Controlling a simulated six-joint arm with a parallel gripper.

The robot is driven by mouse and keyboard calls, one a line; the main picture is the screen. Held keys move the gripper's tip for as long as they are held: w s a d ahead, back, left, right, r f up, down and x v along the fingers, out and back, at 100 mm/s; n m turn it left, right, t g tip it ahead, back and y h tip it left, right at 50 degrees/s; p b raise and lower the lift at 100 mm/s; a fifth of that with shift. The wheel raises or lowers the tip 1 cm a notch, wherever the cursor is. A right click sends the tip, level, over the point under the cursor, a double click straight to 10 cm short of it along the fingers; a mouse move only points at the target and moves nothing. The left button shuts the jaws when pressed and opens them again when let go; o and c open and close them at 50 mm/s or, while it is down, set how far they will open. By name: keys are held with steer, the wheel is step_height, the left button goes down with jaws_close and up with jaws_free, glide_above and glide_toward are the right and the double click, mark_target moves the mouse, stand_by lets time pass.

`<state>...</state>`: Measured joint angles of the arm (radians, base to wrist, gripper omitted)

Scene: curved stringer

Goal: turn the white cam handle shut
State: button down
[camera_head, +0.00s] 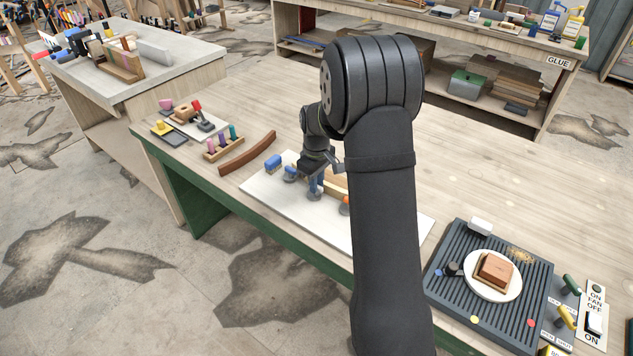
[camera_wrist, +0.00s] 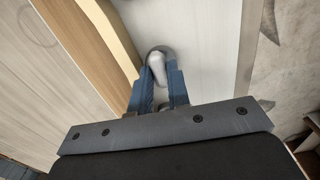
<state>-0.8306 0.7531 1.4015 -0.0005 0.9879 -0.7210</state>
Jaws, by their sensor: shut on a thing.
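In the wrist view, the white cam handle (camera_wrist: 157,64) is a rounded, pale grey-white lever on a round grey base (camera_wrist: 168,52). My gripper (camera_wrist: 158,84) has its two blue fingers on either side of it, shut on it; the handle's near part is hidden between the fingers. In the head view, my gripper (camera_head: 316,184) reaches down to the white board (camera_head: 268,186) on the workbench. A grey round foot (camera_head: 314,196) shows at the fingertips. My arm hides part of the board, and the handle itself cannot be made out there.
Beside the handle runs a wooden strip (camera_wrist: 92,42). Blue clamp parts (camera_head: 274,163) stand at the board's left, and an orange part (camera_head: 345,205) at its right. A curved brown wood piece (camera_head: 247,153) lies left of the board. A ribbed dark mat (camera_head: 447,285) lies at right.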

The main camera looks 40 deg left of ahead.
steer(key=m, duration=0.4)
steer(key=shift+m, duration=0.4)
steer(key=m, duration=0.9)
steer(key=shift+m, duration=1.9)
steer(key=shift+r, duration=0.1)
steer(key=c, duration=1.6)
jaws_free()
steer(key=shift+c, duration=0.2)
